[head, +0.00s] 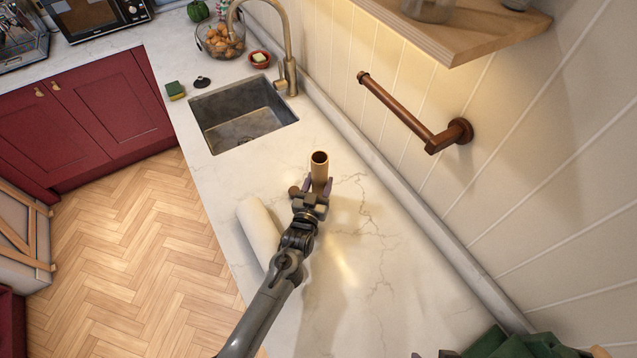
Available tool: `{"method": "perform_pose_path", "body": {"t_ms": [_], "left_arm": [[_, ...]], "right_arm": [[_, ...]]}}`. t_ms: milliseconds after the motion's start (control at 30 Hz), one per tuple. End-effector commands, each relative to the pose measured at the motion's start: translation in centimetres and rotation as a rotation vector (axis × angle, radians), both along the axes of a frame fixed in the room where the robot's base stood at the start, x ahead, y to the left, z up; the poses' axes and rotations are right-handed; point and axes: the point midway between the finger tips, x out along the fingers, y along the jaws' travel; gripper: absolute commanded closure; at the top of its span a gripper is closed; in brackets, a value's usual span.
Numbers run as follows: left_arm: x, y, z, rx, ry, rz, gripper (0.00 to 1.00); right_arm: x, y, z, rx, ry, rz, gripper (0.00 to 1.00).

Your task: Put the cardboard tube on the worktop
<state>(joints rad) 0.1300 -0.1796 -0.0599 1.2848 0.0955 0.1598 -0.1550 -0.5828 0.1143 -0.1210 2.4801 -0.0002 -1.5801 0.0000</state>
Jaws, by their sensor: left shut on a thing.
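The cardboard tube (319,161) is brown and hollow, with its open end facing up toward the camera. My left gripper (317,189) is shut on its lower part and holds it over the pale marbled worktop (385,270). The tube stands roughly upright in the picture, and the fingers hide its lower end. I cannot tell whether that end touches the worktop.
A white paper roll (259,228) lies left of my left gripper, partly behind the arm. The sink (240,115) is beyond. A brown wall holder (405,115) and wooden shelf (465,30) jut from the right wall. Green cloth (520,345) fills the bottom right.

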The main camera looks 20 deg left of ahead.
Motion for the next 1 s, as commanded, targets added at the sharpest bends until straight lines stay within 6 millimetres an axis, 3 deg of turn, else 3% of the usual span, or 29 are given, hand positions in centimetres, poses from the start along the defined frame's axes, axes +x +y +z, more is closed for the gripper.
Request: {"method": "perform_pose_path", "body": {"t_ms": [333,367,500,1000], "left_arm": [[0.0,0.02,-0.43,0.0,0.0,0.0,0.71],[0.0,0.01,-0.32,0.0,0.0,0.0,0.44],[-0.01,0.02,-0.28,0.0,0.0,0.0,0.23],[-0.4,-0.08,0.11,0.001,0.002,-0.001,0.22]], "right_arm": [[0.08,-0.29,-0.33,-0.011,-0.003,0.007,0.31],[0.08,-0.3,-0.23,-0.011,-0.003,0.007,0.31],[0.09,-0.3,-0.19,-0.011,-0.003,0.006,0.31],[0.18,-0.1,0.55,-0.002,-0.004,-0.001,0.31]]}}
